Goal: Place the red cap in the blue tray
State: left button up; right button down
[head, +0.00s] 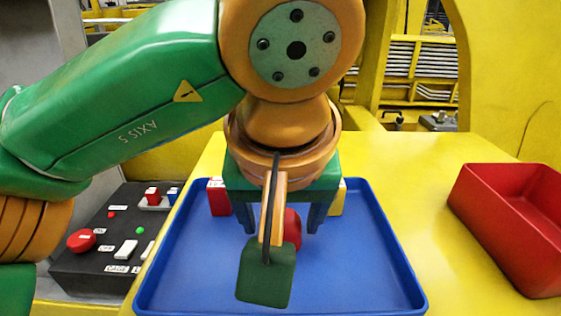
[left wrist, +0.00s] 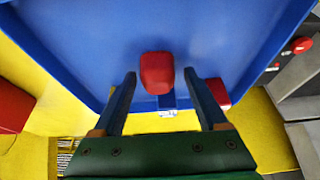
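The red cap (head: 293,229) shows in the head view over the blue tray's floor, partly hidden behind a wrist part. In the left wrist view the red cap (left wrist: 157,73) lies against the blue floor, between and slightly beyond the fingertips. The blue tray (head: 386,287) stands on the yellow table; its wall also shows in the left wrist view (left wrist: 44,55). My left gripper (head: 282,226) points down over the tray. Its fingers (left wrist: 159,78) are spread, with a gap on both sides of the cap. My right gripper is in neither view.
At the tray's far end are a red block (head: 219,199) and a yellow piece (head: 339,199), partly hidden by my gripper. A red bin (head: 511,213) stands to the right. A black control panel (head: 93,262) with buttons is on the left. The tray's near right part is clear.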

pick_arm(q)
jog(key=v, duration=0.7)
jog(key=shift+r, duration=0.4)
jog(key=shift+f, duration=0.1)
